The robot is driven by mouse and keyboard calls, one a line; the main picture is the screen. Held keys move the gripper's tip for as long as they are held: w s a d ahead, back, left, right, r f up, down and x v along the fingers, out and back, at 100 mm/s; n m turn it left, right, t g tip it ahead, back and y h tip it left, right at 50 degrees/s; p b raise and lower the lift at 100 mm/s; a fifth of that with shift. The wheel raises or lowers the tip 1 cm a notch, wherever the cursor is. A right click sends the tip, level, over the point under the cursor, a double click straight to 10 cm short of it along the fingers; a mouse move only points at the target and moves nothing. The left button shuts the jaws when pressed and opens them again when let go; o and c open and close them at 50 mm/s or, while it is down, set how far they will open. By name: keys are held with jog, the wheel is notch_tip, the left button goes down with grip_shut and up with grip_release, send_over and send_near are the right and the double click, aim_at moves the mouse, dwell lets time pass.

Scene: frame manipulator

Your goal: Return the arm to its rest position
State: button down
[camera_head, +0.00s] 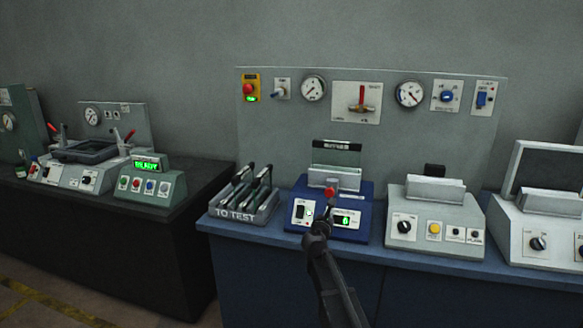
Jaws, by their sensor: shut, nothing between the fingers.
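My dark arm rises from the bottom of the view to the blue tester on the blue bench. My gripper (329,200) is at its upper end, in front of the blue tester (360,226). The gripper looks shut and holds nothing that I can see. It is small here, and I cannot tell whether it touches the tester. A red part (330,190) shows right at its tip; I cannot tell what it belongs to. A dark-framed board (336,157) stands upright in the tester's top.
Left of the tester is a grey "TO TEST" rack (240,216) with several upright pieces. White-grey devices (433,222) stand to the right. A grey panel (290,130) with gauges and switches rises behind. Another dark bench (110,235) with a green-lit "READY" box (150,184) is at left.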

jog(key=s+d+f+m+g+p, duration=0.2)
jog(key=s+d+f+m+g, duration=0.2)
jog(key=s+m, duration=0.45)
jog(key=s+d+f+m+g+p, duration=0.1)
jog(key=s+d+f+m+g, duration=0.3)
jog(key=s+m, duration=0.4)
jog(key=s+a+f+m+g+y+p, duration=0.1)
jog(key=s+a+m+g+y, duration=0.2)
jog(key=s+m, duration=0.3)
jog(key=s+a+f+m+g+y+p, duration=0.2)
jog(key=s+a+m+g+y, duration=0.1)
jog(key=s, duration=0.9)
jog(key=a+m+g, duration=0.1)
jog(key=m+g, duration=0.1)
jog(key=m, duration=0.1)
jog(key=shift+s+a+m+y, duration=0.15)
jog(key=shift+s+m+y, duration=0.1)
jog(key=shift+m+y, duration=0.15)
